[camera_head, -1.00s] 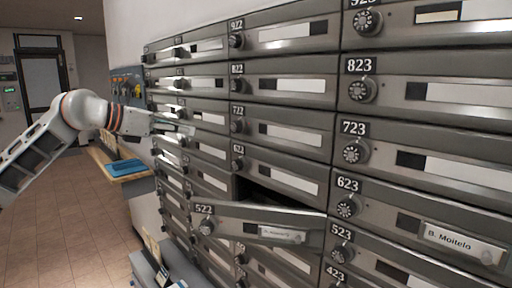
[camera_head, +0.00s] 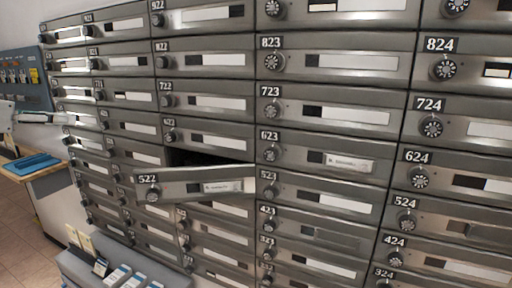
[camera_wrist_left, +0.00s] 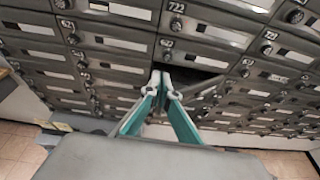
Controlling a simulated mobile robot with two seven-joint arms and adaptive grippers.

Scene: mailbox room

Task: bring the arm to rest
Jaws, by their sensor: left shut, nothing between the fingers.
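My left gripper (camera_head: 58,118) shows at the left edge in the head view, in front of the left columns of mailboxes. It is shut and empty. In the wrist view its teal fingers (camera_wrist_left: 161,82) meet at the tips, in front of the mailbox wall. Most of my left arm is outside the head view. The door of box 522 (camera_head: 215,186) stands open, tilted out, with a dark opening above it. My right gripper is not in view.
The grey mailbox wall (camera_head: 330,90) fills most of the head view. A blue tray (camera_head: 33,163) lies on a wooden ledge at left. A grey unit with papers (camera_head: 118,277) stands below the boxes. Open tiled floor (camera_head: 18,262) shows at lower left.

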